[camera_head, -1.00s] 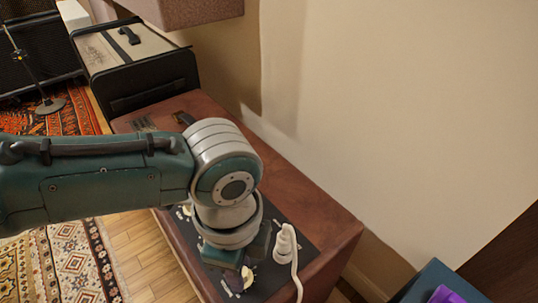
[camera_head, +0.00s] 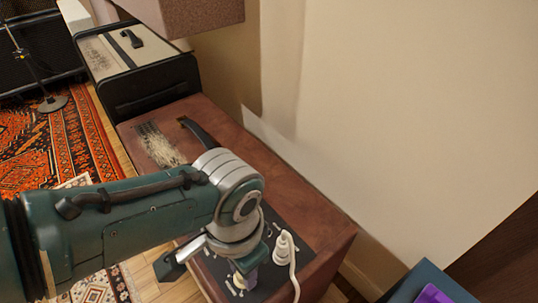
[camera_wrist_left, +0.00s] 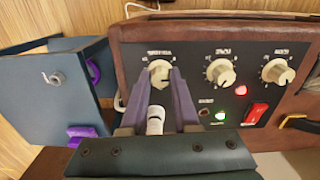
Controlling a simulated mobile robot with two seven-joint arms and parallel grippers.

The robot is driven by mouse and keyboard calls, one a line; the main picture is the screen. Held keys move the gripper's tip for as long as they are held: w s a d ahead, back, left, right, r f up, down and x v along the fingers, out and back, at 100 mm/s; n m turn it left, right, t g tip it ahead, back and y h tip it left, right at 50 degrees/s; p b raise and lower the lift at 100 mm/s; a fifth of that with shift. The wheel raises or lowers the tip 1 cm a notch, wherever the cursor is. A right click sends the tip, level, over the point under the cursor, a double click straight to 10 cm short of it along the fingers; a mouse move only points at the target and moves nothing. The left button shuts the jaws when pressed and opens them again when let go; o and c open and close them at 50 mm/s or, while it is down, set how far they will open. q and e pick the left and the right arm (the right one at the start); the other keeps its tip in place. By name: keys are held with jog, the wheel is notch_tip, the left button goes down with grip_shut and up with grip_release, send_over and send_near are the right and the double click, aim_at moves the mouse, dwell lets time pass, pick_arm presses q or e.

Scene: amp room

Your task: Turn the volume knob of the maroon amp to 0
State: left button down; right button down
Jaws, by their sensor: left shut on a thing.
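The maroon amp (camera_head: 315,210) stands against the wall, its black control panel (camera_head: 305,250) facing up in the head view. The wrist view also shows the amp (camera_wrist_left: 126,45), with a row of cream knobs. My left gripper (camera_wrist_left: 160,73) is shut on the leftmost knob (camera_wrist_left: 159,70), one purple finger on each side. The label above this knob is too small to read surely. In the head view my left gripper (camera_head: 243,279) is low over the panel, partly hidden by my wrist. The middle knob (camera_wrist_left: 221,73) and right knob (camera_wrist_left: 277,72) are free. My right gripper is out of view.
A white plug with a cable (camera_head: 283,247) stands in the panel close beside my gripper; it also shows between the fingers (camera_wrist_left: 155,121). A red switch (camera_wrist_left: 257,114) and lit lamps are on the panel. A blue box with purple parts (camera_wrist_left: 60,90) stands beside the amp.

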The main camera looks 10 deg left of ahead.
pick_arm(q)
jog(key=n, duration=0.4)
jog(key=shift+r+p, duration=0.1)
jog(key=shift+p, duration=0.25)
jog(key=shift+n, duration=2.1)
jog(key=c, duration=0.7)
grip_release()
jog(key=shift+o, duration=0.2)
notch_tip(320, 180, up, 10)
jog(key=p, duration=0.9)
